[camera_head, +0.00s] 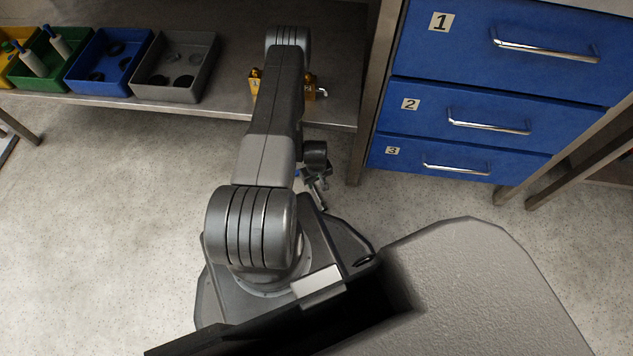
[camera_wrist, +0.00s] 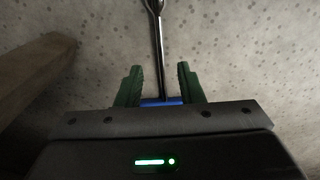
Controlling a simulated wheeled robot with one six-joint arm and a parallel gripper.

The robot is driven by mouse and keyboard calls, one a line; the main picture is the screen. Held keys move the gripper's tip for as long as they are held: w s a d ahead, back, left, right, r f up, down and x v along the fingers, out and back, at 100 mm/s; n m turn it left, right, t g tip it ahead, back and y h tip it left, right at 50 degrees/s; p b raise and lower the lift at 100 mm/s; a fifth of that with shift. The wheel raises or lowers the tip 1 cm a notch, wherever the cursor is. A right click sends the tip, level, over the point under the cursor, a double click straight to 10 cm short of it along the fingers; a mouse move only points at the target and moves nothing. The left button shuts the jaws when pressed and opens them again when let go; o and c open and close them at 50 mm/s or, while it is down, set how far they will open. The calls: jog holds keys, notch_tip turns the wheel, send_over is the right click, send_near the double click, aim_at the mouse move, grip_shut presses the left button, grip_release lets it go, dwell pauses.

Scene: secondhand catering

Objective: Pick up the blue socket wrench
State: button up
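The blue socket wrench shows in the wrist view as a thin dark metal shaft (camera_wrist: 158,45) with a blue part (camera_wrist: 160,101) at its near end. My gripper (camera_wrist: 160,67) has its two green fingers apart, one on each side of the shaft, with clear gaps beside it. The blue part lies low between the fingers, near the palm edge; whether the fingers touch it is unclear. In the head view my gripper (camera_head: 320,190) is small and low over the floor, right of my arm. A small blue spot (camera_head: 297,172) shows beside my arm there.
A low metal shelf (camera_head: 235,107) holds yellow, green, blue (camera_head: 108,62) and grey (camera_head: 176,67) bins. Brass-coloured items (camera_head: 310,90) stand on it, partly behind my arm. A blue drawer unit (camera_head: 455,105) stands right. A blurred brown beam (camera_wrist: 30,75) is left in the wrist view.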

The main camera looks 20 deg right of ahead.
aim_at(315, 190)
jog(key=f, duration=0.2)
jog(key=f+b, duration=0.1)
jog(key=f, duration=0.1)
jog(key=f+b, duration=0.1)
jog(key=f, duration=0.2)
jog(key=shift+w, duration=0.25)
jog(key=shift+r, duration=0.1)
grip_shut()
